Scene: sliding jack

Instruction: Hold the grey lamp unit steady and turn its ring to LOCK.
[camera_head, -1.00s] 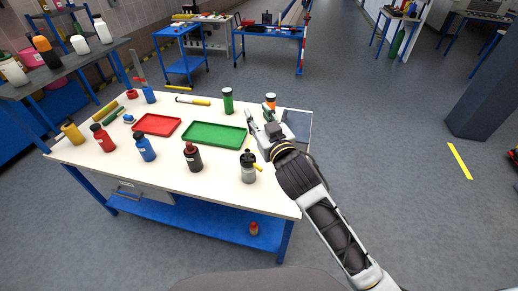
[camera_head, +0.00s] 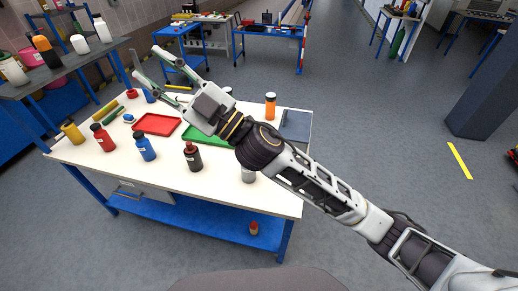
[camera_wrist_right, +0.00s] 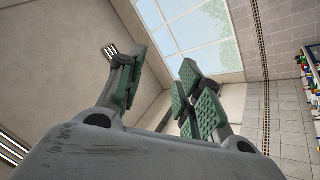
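The likely grey lamp unit (camera_head: 249,176) stands upright on the near right part of the white table. My right arm crosses in front of it, so only its grey lower part shows; its ring and any LOCK mark are hidden. My right gripper (camera_head: 147,65) is raised above the table and points to the upper left, its fingers spread. In the right wrist view, the gripper (camera_wrist_right: 160,75) is open with nothing between its green pads, facing the ceiling and a window. My left gripper is not in view.
The table's front edge is clear.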

